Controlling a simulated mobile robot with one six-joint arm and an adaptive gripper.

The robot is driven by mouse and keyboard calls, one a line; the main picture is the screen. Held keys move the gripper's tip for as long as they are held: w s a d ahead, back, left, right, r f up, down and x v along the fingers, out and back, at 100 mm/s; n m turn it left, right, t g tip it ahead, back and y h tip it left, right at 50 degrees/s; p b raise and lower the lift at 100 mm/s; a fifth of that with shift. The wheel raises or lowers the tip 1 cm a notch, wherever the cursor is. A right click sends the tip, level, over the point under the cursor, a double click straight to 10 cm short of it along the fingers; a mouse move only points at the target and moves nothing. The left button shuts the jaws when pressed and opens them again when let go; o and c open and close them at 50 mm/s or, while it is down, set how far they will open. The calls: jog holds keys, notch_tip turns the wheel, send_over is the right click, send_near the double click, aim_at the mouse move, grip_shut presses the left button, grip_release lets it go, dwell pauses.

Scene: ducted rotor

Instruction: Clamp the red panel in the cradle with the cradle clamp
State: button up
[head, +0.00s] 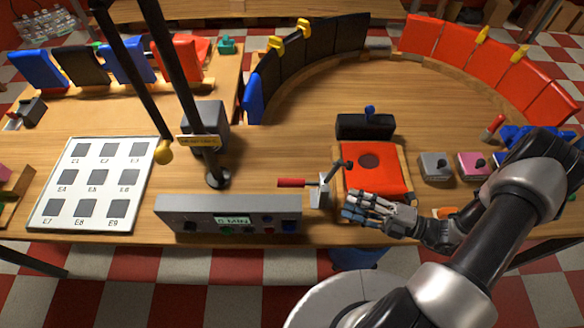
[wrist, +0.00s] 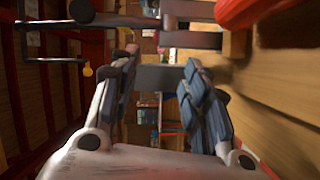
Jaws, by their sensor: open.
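The red panel (head: 376,181) lies in the wooden cradle (head: 406,165), with a dark round patch in its middle. The cradle clamp (head: 320,190) stands at the cradle's left side. Its red handle (head: 291,183) points left, roughly level. Its dark arm with a black tip (head: 348,165) slants up to the right near the panel's left edge; I cannot tell whether the tip touches the panel. My gripper (head: 350,207) is open and empty at the cradle's front left corner, just right of the clamp. Its two fingers are spread in the wrist view (wrist: 163,88).
A grey control box (head: 228,214) with a display stands left of the clamp. A black block with a blue knob (head: 365,126) is behind the cradle. Small grey (head: 434,166) and pink (head: 473,165) blocks sit to the right. A dark post (head: 190,90) rises at left.

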aim_at(301, 187)
jog(key=shift+w+a+f, duration=0.1)
jog(key=shift+a, duration=0.1)
jog(key=b+x, duration=0.1)
jog(key=x, duration=1.6)
jog(key=shift+d, duration=0.1)
jog(key=shift+c, duration=0.3)
grip_shut()
jog(key=shift+b, duration=0.3)
